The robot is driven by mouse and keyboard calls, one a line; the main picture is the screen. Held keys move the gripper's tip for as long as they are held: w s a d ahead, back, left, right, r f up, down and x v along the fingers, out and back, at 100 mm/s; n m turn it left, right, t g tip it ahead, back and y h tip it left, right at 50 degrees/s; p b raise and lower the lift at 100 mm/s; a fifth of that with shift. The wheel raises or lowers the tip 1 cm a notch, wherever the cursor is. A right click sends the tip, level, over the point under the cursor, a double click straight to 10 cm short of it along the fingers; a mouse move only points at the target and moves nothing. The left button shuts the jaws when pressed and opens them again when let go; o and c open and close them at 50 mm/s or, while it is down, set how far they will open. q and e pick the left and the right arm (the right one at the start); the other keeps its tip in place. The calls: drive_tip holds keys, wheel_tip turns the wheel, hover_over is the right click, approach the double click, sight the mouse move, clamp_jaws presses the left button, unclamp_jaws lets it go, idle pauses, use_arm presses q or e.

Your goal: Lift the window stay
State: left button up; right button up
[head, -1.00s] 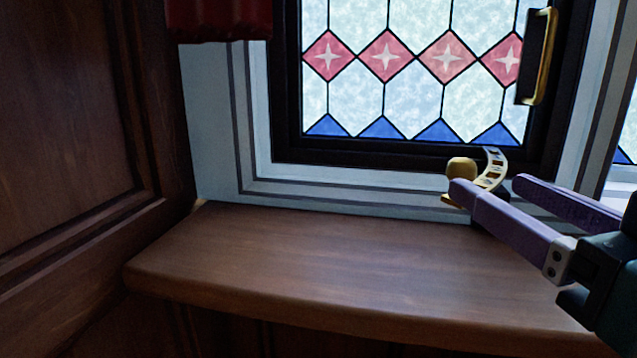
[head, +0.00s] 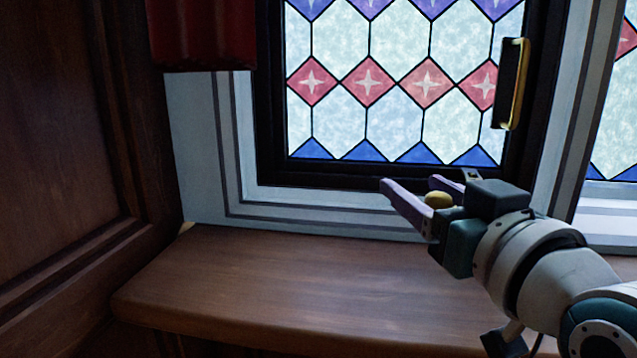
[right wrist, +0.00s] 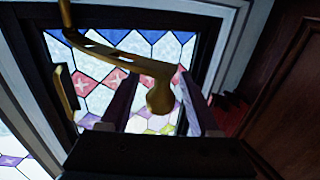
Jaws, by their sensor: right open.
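The window stay (right wrist: 110,52) shows in the right wrist view as a brass bar with slots and a rounded knob (right wrist: 160,97) at its end. In the head view only the knob (head: 438,200) shows clearly, low at the window frame; my right gripper hides most of the bar. My right gripper (head: 408,183) is open at the stay, and the knob appears between its two purple fingers. In the right wrist view the fingers (right wrist: 157,100) stand apart on either side of the knob. I cannot tell whether they touch it. My left gripper is not in view.
The leaded window (head: 395,90) stands in a black frame with a brass handle (head: 514,84) at right. A wooden ledge (head: 270,275) below is clear. A wood panel (head: 55,130) closes the left side, and a red curtain (head: 200,35) hangs upper left.

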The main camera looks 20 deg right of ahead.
drive_tip(key=shift+c, duration=0.4)
clamp_jaws()
idle(0.9)
